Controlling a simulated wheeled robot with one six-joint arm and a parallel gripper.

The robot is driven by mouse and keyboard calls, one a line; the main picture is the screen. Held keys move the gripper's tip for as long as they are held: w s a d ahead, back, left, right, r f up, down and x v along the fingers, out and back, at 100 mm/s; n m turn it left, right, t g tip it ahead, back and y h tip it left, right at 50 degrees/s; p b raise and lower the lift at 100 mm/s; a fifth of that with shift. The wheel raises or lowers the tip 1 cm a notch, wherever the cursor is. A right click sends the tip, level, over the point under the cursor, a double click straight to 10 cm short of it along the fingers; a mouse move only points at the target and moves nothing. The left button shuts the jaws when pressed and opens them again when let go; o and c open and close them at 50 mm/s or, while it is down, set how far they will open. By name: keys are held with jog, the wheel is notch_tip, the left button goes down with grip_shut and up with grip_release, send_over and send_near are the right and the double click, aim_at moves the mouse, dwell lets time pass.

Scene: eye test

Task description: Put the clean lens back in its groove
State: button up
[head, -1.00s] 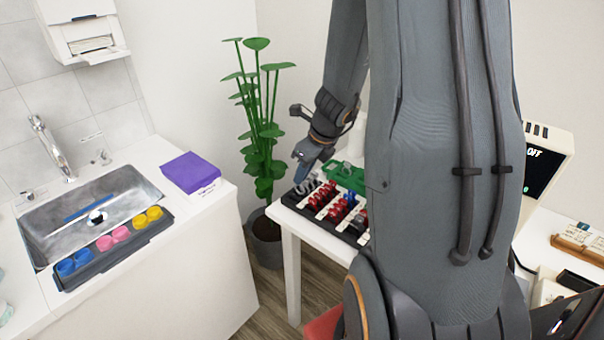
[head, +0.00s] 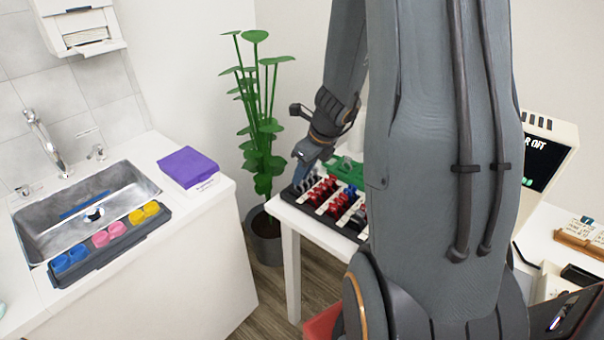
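The lens tray (head: 347,231) is a black case on the white table. It holds rows of lenses with red rims (head: 325,189), some blue ones (head: 352,192) and some dark or silver ones (head: 306,184) at its left end, with white strips between the rows. My gripper (head: 300,181) points down at the tray's left end, very close to the silver lenses. Its fingertips are too small and blended with the lenses to tell whether they hold a lens. No single clean lens or empty groove can be made out. My arm hides the tray's right part.
A green object (head: 346,170) lies behind the tray. A potted plant (head: 262,150) stands left of the table. On the left counter are a sink (head: 40,222), a grey tray (head: 92,262) of coloured lens cases and a purple-topped box (head: 188,166). A monitor (head: 545,155) stands at right.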

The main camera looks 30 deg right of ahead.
jog(key=shift+o, duration=1.1)
jog(key=p+v, duration=0.1)
jog(key=v, duration=0.6)
jog(key=shift+r+p, duration=0.35)
jog(key=shift+r, duration=0.05)
jog(key=shift+s, duration=0.1)
jog(key=s+a+n+g+h, duration=0.1)
jog(key=s+a+n, duration=0.4)
jog(key=n, duration=1.1)
jog(key=s+a+n+g, duration=0.1)
jog(key=s+a+n, duration=0.5)
jog(key=a+n, duration=0.5)
jog(key=shift+s+a+r+n+g+h, duration=0.3)
jog(key=shift+r+n+g+h, duration=0.1)
jog(key=shift+n, duration=2.1)
